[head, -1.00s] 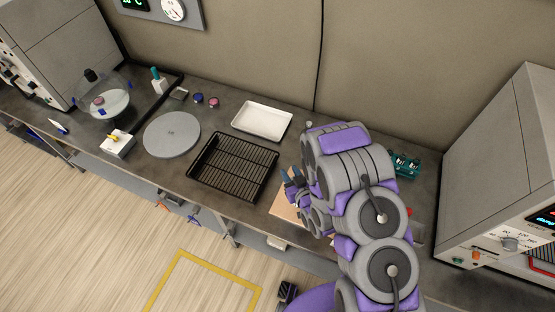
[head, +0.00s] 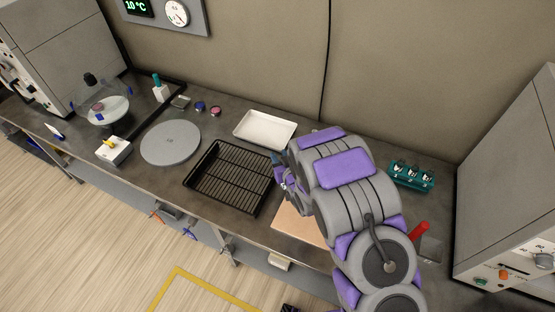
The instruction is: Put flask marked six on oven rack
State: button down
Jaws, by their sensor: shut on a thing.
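The oven rack (head: 228,183), a black wire grid with a raised rim, lies on the bench in the middle of the head view, with nothing seen on its bars. My gripper (head: 279,172) is at the right edge of the rack, partly covered by my own arm. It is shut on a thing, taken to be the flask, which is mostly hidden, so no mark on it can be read. A teal holder (head: 411,178) with several small marked flasks stands at the right; their numbers are too small to read.
A white tray (head: 265,130) lies behind the rack and a grey round plate (head: 171,143) lies to its left. A tan board (head: 299,222) lies in front of my arm. A red-handled item (head: 417,233) and a grey cabinet (head: 510,190) are at the right.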

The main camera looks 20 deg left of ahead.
jog(key=w+a, duration=0.2)
jog(key=a, duration=0.1)
jog(key=shift+f, duration=0.35)
jog(key=shift+w+d+f+b, duration=0.1)
jog(key=shift+d+f+b, duration=0.2)
jog(key=shift+f, duration=0.5)
jog(key=shift+d+f+b, duration=0.25)
jog(key=shift+d+f, duration=0.05)
jog(key=shift+f, duration=0.5)
jog(key=shift+a, duration=0.1)
jog(key=shift+a, duration=0.1)
jog(key=shift+a, duration=0.15)
jog(key=c, duration=1)
grip_release()
jog(key=shift+a+f, duration=0.15)
jog(key=shift+c, duration=0.2)
jog(key=shift+o, duration=1.3)
jog(key=shift+d, duration=0.35)
jog(key=shift+r, duration=0.25)
